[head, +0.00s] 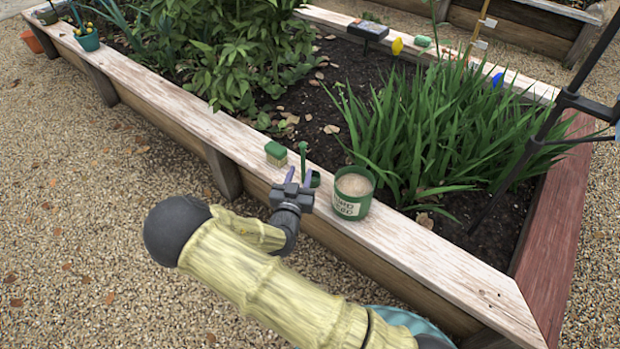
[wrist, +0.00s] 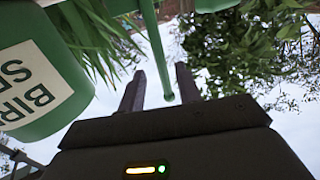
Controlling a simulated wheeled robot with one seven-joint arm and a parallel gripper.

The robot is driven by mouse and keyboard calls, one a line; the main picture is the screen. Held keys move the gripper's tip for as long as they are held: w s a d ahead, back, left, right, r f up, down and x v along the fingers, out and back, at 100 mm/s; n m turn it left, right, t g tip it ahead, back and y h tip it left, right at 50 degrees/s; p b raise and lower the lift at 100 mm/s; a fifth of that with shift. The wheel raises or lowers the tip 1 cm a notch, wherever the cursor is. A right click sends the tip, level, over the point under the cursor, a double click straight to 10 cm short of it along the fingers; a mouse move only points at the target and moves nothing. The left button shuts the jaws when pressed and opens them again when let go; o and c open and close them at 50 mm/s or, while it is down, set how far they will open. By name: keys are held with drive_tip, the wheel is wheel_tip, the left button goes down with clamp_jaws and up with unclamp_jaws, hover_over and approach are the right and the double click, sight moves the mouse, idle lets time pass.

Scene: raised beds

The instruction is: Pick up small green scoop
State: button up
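The small green scoop (head: 303,158) stands on the bed's wooden rim, its thin handle pointing up. My gripper (head: 297,177) is right at it, reaching in low over the rim from the path side. In the wrist view the two dark fingers of my gripper (wrist: 160,88) are spread apart. The scoop's green handle (wrist: 157,58) runs between them in the picture, with a gap on both sides. The scoop's lower part is partly hidden by my gripper in the head view.
A green bird seed tin (head: 351,205) stands close right of my gripper and looms in the wrist view (wrist: 35,75). A green-topped tan block (head: 276,153) sits just left. Leafy plants (head: 440,125) grow behind. The rim (head: 440,270) is clear farther right.

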sight(303, 164)
drive_tip(key=b+x, duration=0.2)
drive_tip(key=x, duration=0.2)
drive_tip(key=shift+w+f, duration=0.1)
drive_tip(key=shift+w, duration=0.1)
drive_tip(key=shift+w+d+b, duration=0.1)
drive_tip(key=shift+w+b, duration=0.25)
drive_tip(key=shift+w, duration=0.05)
drive_tip(key=shift+c, duration=0.4)
clamp_jaws()
